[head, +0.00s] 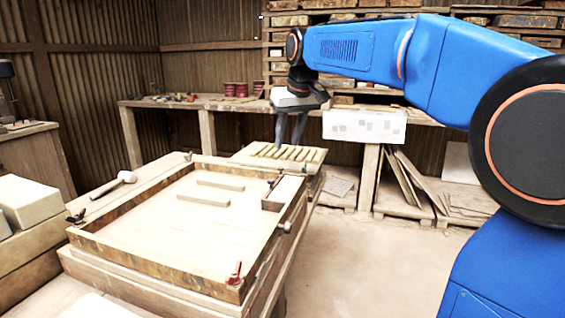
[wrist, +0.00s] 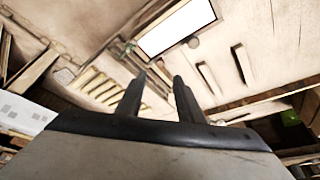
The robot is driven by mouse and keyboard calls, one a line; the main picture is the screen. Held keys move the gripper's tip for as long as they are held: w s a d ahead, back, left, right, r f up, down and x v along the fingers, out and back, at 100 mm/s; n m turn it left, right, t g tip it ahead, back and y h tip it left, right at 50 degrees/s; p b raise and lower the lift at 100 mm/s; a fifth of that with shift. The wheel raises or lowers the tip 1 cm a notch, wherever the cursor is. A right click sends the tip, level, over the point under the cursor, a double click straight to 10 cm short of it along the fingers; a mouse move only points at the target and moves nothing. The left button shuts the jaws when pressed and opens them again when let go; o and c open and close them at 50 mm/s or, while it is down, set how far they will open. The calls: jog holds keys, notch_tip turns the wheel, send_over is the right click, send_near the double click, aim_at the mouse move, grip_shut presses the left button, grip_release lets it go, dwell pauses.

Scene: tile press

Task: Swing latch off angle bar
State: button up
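A wooden frame (head: 150,268) stands on a bench, with small clamp-like latches at its corners. The red latch (head: 235,273) is at the near right corner, and a dark latch (head: 76,217) is at the left corner. Another small latch (head: 273,182) is at the far right corner, beside a pale block; it seems to show in the wrist view (wrist: 130,47). I cannot tell which piece is the angle bar. My gripper (head: 287,145) points down above the slatted rack behind the frame. Its two fingers stand apart and empty, also in the wrist view (wrist: 159,78).
The slatted rack (head: 300,154) is beneath my gripper.

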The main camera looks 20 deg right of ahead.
jog(key=x, duration=0.9)
jog(key=shift+f, duration=0.15)
jog(key=shift+c, duration=0.7)
grip_shut()
